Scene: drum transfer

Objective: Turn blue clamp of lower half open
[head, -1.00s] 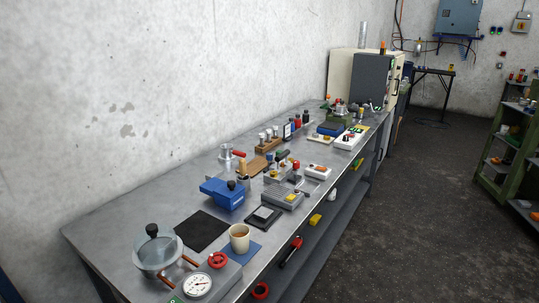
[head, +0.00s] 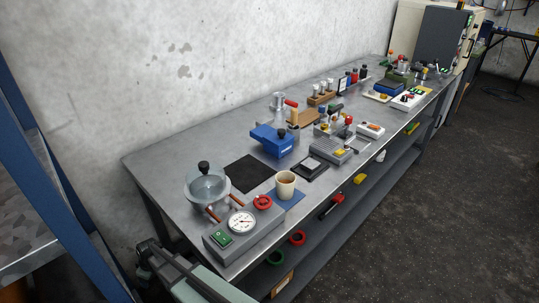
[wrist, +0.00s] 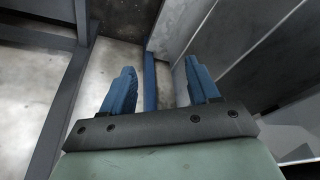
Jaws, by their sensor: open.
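My gripper (wrist: 160,88) shows in the wrist view with its two blue fingers spread wide apart and nothing between them. It is open, over bare floor and grey panels. No blue clamp and no drum half can be made out in either view. In the head view part of my arm (head: 185,275) shows at the bottom, left of the bench's near end; the gripper itself cannot be made out there.
A long metal bench (head: 155,160) runs along the wall. It bears a glass-lidded vessel (head: 207,183), a gauge box (head: 240,224), a cup (head: 286,185) and a blue device (head: 272,140). A blue frame (head: 60,150) stands at the left. Open floor (head: 450,180) lies to the right.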

